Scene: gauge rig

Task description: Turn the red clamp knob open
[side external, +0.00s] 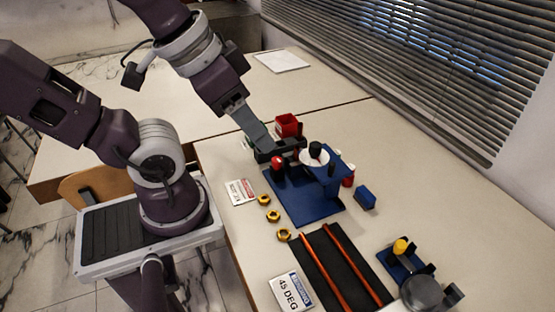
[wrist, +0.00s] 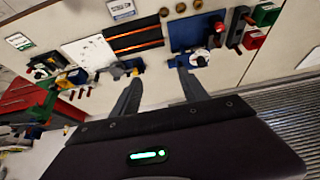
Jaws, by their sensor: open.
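The red knob (side external: 277,162) stands upright at the left corner of a blue base plate (side external: 300,205). In the wrist view a red round top (wrist: 219,27) shows on the blue plate (wrist: 188,36), probably the same knob. A white dial gauge (side external: 314,158) with a black top sits on the rig, and its white disc also shows in the wrist view (wrist: 200,57). My gripper (side external: 282,151) is low behind the knob in the side view and partly hidden. In the wrist view its two fingers (wrist: 160,76) are spread with nothing between them.
A red bin (side external: 288,125) stands just behind my gripper. Several brass nuts (side external: 264,199) and a label card (side external: 240,191) lie left of the plate. A black mat (side external: 325,262) with orange rods and a "45 DEG" sign (side external: 291,291) lie in front. A blue block (side external: 366,198) is at right.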

